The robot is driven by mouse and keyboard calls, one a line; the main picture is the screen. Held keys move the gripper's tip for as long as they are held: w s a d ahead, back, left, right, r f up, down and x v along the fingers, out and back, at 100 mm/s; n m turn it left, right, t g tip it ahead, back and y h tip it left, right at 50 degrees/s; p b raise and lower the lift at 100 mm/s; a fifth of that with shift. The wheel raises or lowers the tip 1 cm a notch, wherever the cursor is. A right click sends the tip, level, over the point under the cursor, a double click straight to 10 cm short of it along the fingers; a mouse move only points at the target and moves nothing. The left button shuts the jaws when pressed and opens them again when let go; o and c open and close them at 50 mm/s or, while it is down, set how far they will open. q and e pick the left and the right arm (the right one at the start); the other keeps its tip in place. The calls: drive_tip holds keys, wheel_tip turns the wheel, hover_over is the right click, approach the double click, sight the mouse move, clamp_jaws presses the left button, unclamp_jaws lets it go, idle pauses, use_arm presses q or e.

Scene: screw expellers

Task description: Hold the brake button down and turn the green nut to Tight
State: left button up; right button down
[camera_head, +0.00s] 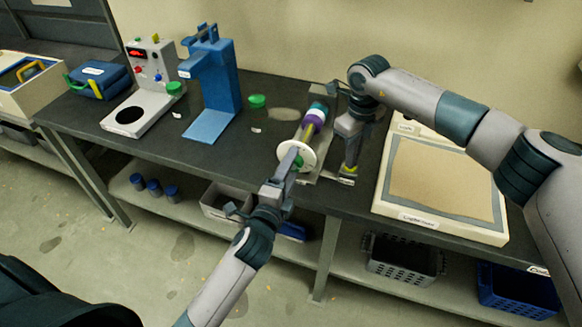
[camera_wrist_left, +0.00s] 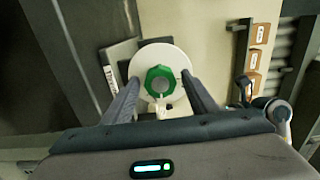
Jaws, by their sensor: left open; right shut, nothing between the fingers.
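The green nut (camera_wrist_left: 160,84) sits at the middle of a round white disc (camera_wrist_left: 135,67) on the front end of the screw expeller (camera_head: 315,120). My left gripper (camera_head: 291,162) is in front of the disc. Its two open fingers stand on either side of the nut in the left wrist view, with visible gaps. In the head view the nut (camera_head: 299,161) is partly hidden by this gripper. My right gripper (camera_head: 347,174) is shut and points down at the right side of the expeller, over its base. The brake button cannot be made out; the right gripper may cover it.
A blue press (camera_head: 212,90) and a grey device with buttons (camera_head: 145,85) stand to the left. A green round piece (camera_head: 257,101) lies on the dark table (camera_head: 240,150). A framed board (camera_head: 440,180) lies right of my right gripper. Crates sit on the lower shelf.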

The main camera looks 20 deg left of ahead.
use_arm(q)
drive_tip(key=c, duration=0.8)
drive_tip(key=m, duration=0.6)
drive_tip(key=o, duration=0.6)
drive_tip(key=shift+m, duration=0.5)
drive_tip(key=shift+c, duration=0.2)
drive_tip(key=shift+o, duration=1.2)
drive_tip(key=s, duration=0.8)
drive_tip(key=shift+r+p, duration=0.95)
drive_tip(key=shift+p, duration=0.05)
use_arm(e)
wheel_tip(320, 180, up, 8)
